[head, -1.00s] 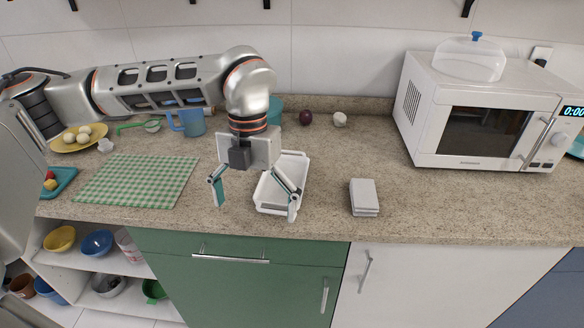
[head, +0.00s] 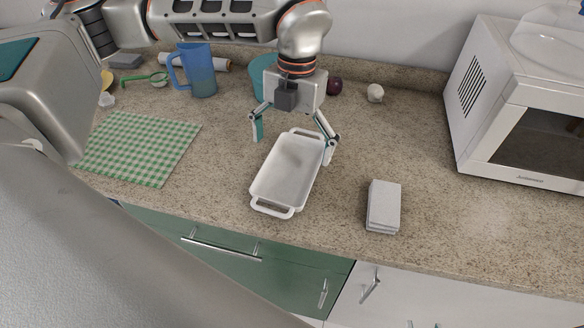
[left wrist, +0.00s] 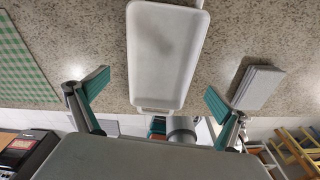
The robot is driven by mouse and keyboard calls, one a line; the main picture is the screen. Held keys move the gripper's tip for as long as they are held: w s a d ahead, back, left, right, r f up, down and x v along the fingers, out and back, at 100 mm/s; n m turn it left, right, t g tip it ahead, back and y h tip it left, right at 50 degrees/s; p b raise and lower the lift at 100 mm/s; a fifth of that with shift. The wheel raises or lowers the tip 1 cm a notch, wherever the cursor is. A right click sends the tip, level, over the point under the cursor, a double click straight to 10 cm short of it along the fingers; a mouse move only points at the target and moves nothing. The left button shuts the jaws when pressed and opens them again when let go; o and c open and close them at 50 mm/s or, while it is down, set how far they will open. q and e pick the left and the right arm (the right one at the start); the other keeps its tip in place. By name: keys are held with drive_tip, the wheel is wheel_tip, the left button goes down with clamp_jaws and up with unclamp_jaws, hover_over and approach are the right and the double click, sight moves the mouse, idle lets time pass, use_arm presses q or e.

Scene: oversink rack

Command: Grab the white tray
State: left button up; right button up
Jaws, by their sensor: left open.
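The white tray (head: 288,172) is a rectangular dish with a handle at each end. It lies flat on the countertop in the middle of the head view, and in the left wrist view its white inside (left wrist: 165,50) fills the top centre. My left gripper (head: 294,136) is open and empty, pointing down at the tray's far end. Its fingers are spread to either side of the far handle. The right fingertip shows close beside the tray's far right corner; I cannot tell whether it touches. My right gripper is not in view.
A grey block-like stack (head: 384,206) lies right of the tray. A green checked cloth (head: 140,148) lies to the left. A blue pitcher (head: 196,72) and a teal bowl (head: 262,72) stand behind. A white microwave (head: 520,105) stands at right. Counter between tray and microwave is mostly clear.

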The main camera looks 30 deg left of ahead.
sight(291, 173)
use_arm(q)
wheel_tip(291, 173, down, 4)
drive_tip(key=shift+s+r, duration=0.1)
drive_tip(key=shift+f, duration=0.5)
drive_tip(key=c, duration=1.2)
drive_tip(key=shift+o, duration=0.2)
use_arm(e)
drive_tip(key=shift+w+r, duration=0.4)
use_arm(q)
drive_tip(key=shift+r, duration=0.1)
